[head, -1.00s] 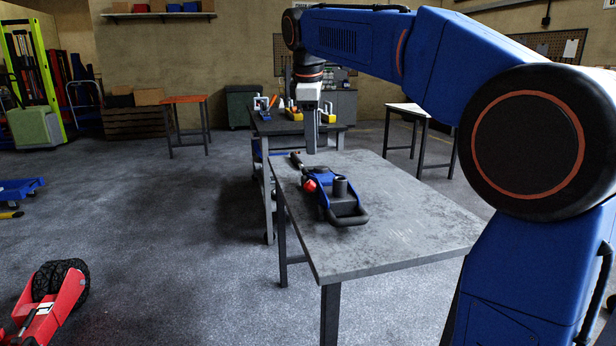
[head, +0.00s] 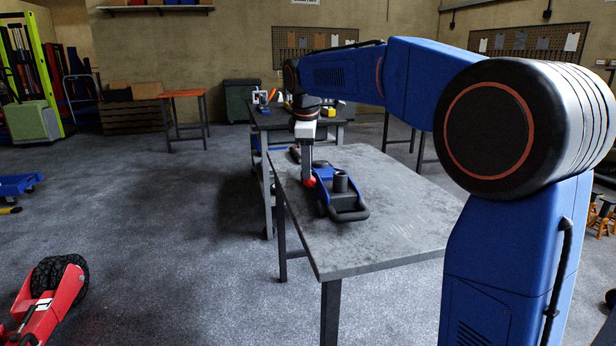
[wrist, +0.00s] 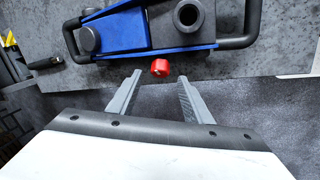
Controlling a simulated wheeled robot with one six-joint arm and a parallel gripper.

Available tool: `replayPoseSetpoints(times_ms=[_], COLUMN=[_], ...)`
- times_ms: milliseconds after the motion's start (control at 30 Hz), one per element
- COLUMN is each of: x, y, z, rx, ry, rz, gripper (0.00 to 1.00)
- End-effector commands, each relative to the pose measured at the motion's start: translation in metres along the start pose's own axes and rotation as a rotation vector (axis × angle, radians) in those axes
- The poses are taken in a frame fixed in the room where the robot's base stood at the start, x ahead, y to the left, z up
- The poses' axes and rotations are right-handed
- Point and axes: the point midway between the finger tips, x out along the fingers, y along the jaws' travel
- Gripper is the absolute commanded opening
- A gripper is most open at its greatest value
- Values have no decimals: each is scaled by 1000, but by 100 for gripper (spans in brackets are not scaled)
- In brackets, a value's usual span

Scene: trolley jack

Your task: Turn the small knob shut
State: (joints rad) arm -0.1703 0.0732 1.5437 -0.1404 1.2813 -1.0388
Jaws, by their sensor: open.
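The small knob is red and sits on the side of the blue trolley jack; it shows in the wrist view (wrist: 160,68) and in the head view (head: 310,182). The trolley jack (head: 338,196) lies on the grey table; its blue body (wrist: 125,35) crosses the top of the wrist view. My gripper (head: 308,178) points down beside the jack. In the wrist view its two fingers (wrist: 160,80) are apart and empty, with the knob just beyond and between the tips. Whether a finger touches the knob cannot be told.
The grey table (head: 400,225) is clear to the right of the jack. A second table (head: 265,122) with tools stands behind. A red wheeled thing (head: 50,300) is on the floor at the left.

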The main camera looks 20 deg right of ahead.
Motion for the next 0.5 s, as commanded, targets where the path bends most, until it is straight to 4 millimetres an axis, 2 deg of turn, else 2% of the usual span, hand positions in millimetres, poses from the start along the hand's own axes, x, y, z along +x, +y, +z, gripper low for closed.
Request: replayPoseSetpoints(times_ms=[200,500], x=[33,49], y=[0,0], z=[0,0], rx=[0,0], ry=[-1,0], rz=[-2,0], gripper=[45,45])
